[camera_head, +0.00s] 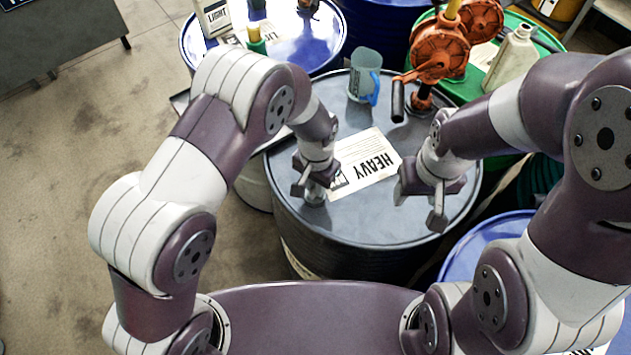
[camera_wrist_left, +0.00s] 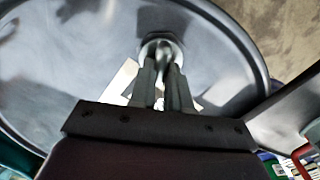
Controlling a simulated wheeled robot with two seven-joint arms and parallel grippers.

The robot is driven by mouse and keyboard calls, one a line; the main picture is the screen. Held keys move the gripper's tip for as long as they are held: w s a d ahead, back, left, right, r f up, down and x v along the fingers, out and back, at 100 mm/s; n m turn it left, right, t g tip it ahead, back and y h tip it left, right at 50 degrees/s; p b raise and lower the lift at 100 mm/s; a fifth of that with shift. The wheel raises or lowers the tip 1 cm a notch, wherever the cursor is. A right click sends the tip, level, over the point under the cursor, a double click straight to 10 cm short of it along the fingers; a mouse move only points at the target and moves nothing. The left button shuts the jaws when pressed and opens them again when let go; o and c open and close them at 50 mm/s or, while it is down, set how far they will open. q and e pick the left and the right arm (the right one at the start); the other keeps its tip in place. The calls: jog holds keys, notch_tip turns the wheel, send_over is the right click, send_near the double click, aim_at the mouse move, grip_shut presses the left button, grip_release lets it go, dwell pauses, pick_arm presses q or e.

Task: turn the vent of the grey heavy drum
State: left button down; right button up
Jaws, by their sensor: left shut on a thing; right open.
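The grey heavy drum (camera_head: 380,222) stands in front of me, with a white "HEAVY" label (camera_head: 368,162) on its lid. Its vent (camera_head: 314,198) is a small metal fitting near the left front of the lid; it also shows in the left wrist view (camera_wrist_left: 150,45). My left gripper (camera_head: 314,186) points down at the vent and is shut on it; in the left wrist view its fingers (camera_wrist_left: 162,75) close around the vent's upper part. The exact grip is partly hidden by the fingers. My right gripper (camera_head: 437,205) is open and empty above the right side of the lid.
A clear blue-handled jug (camera_head: 362,78) stands at the back of the lid. An orange pump (camera_head: 440,50) with a dark handle rises at the back right. A blue drum (camera_head: 325,45), a green drum (camera_head: 474,83) and a beige can (camera_head: 512,57) stand behind. Floor at left is clear.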

pick_arm(q)
jog(key=shift+w+d+r+m, duration=0.1)
jog(key=shift+m, duration=0.45)
jog(key=shift+w+d+r+m, duration=0.1)
jog(key=shift+m, duration=0.45)
jog(key=c, duration=1.1)
grip_release()
jog(key=shift+f, duration=0.1)
jog(key=shift+s, duration=0.1)
notch_tip(320, 180, up, 13)
jog(key=shift+f+b, duration=0.15)
jog(key=shift+b, duration=0.85)
